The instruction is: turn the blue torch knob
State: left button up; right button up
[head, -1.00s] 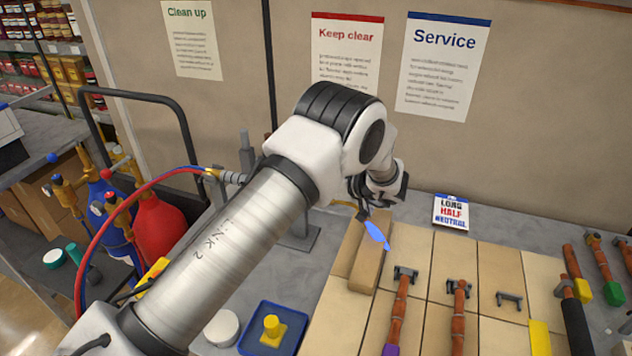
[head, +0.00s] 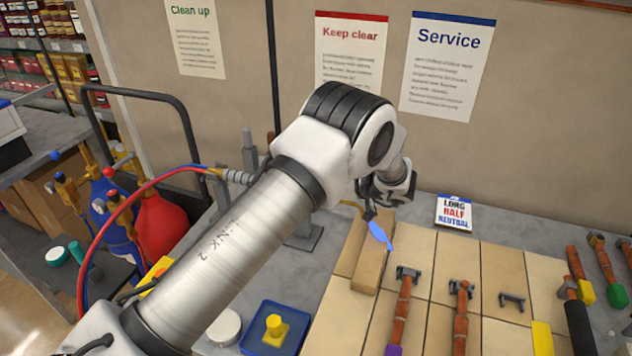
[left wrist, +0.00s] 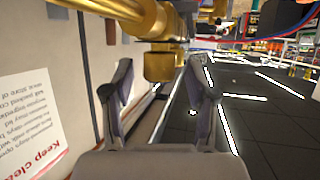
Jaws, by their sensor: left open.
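My left arm crosses the head view, and its gripper (head: 382,198) hangs past the elbow, over the back of the bench. In the left wrist view the gripper (left wrist: 158,78) is open, its two fingers apart. A brass, torch-like body (left wrist: 165,45) runs across the top of that view, just beyond and between the fingertips; I cannot tell whether they touch it. I cannot make out the blue torch knob; my arm covers most of the torch. My right gripper is not in view.
Red and blue hoses (head: 140,190) run from a red cylinder (head: 160,228) and a blue cylinder at the left to behind my arm.

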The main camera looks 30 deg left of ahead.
pick_arm(q)
jog(key=v, duration=1)
jog(key=shift+d, duration=0.1)
jog(key=shift+s, duration=0.1)
